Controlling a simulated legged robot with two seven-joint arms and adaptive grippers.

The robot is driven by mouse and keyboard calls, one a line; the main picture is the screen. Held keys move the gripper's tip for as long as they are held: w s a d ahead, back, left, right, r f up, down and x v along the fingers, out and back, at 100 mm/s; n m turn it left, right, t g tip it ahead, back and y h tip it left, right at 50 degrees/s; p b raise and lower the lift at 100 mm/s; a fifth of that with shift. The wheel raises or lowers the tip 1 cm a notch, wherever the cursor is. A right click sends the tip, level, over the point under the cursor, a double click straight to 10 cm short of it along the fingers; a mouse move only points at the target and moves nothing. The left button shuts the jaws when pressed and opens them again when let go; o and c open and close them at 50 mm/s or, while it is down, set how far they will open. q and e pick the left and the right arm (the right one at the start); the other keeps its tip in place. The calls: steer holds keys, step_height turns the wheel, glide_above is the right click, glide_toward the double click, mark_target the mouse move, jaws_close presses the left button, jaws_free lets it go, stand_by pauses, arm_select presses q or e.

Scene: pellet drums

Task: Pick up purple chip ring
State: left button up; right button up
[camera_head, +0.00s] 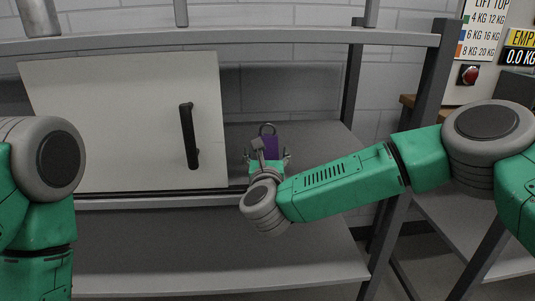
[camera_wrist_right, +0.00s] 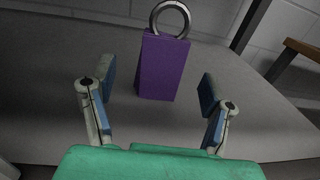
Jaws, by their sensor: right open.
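The purple chip ring is a purple block with a metal ring on top. It stands upright on the shelf, and its purple body (camera_wrist_right: 163,68) and ring (camera_wrist_right: 170,17) show in the right wrist view. In the head view the purple body (camera_head: 270,146) shows just beyond my right gripper (camera_head: 267,157), which partly hides it. My right gripper (camera_wrist_right: 156,88) is open, with one finger on each side of the view and the block beyond and between them. The fingers look apart from the block. My left gripper is not in view.
A grey metal shelf (camera_head: 325,137) carries the block. A white sliding panel with a black handle (camera_head: 189,136) covers the shelf's left part. A shelf upright (camera_head: 433,75) stands at right. A lower shelf (camera_head: 215,255) looks empty. A red button (camera_head: 469,75) is at far right.

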mark_target(268, 146)
steer(key=shift+w+d+b, duration=0.15)
steer(key=shift+w+b, duration=0.2)
steer(key=shift+w, duration=1.05)
steer(key=shift+w+d+b, duration=0.1)
steer(key=shift+w+b, duration=0.25)
steer(key=shift+w, duration=1)
steer(key=c, duration=1.3)
